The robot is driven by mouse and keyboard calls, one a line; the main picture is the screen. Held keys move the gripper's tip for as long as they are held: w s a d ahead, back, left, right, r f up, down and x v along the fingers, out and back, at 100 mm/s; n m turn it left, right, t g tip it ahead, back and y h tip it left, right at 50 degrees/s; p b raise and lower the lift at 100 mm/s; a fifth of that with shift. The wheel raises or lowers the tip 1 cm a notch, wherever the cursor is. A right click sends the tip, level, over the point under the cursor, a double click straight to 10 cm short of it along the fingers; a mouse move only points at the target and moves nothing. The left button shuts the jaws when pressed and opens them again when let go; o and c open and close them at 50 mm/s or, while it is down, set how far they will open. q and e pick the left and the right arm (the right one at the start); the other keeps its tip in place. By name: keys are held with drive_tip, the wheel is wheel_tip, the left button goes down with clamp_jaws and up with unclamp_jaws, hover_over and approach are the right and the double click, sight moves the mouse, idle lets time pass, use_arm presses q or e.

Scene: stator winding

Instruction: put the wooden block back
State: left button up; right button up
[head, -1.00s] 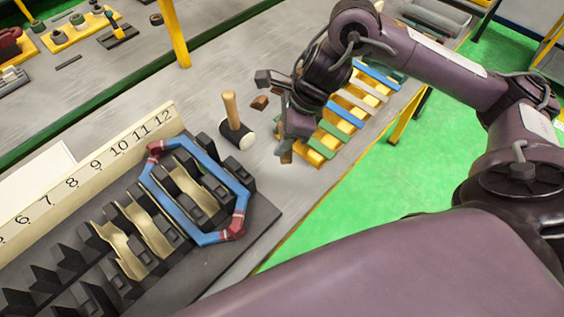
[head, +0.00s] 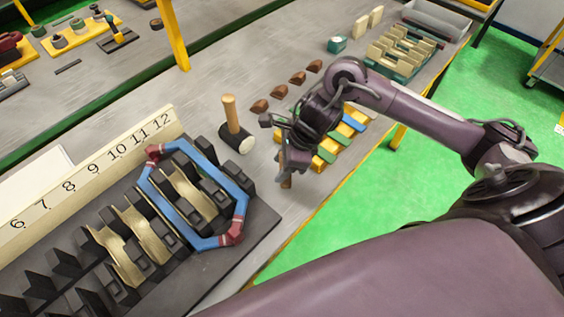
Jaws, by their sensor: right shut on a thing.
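My right gripper (head: 287,174) is shut on a small brown wooden block (head: 287,183), mostly hidden by the fingers. It hangs over the grey bench near its front edge, just left of the rack of blue, green and yellow strips. Several similar brown blocks (head: 279,91) stand in a slanting row on the bench behind the gripper. My left gripper is not in view.
A mallet (head: 236,130) stands left of the gripper. A dark stator fixture (head: 253,220) holds a blue coil (head: 203,158) with dark red corners, beside a numbered strip (head: 98,168). A green rack (head: 398,62) with pale blocks stands at the far right.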

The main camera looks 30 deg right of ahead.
drive_tip(key=shift+f, duration=0.2)
drive_tip(key=o, duration=1.3)
drive_tip(key=shift+r, duration=0.1)
drive_tip(key=shift+r, duration=0.1)
drive_tip(key=v, duration=1.2)
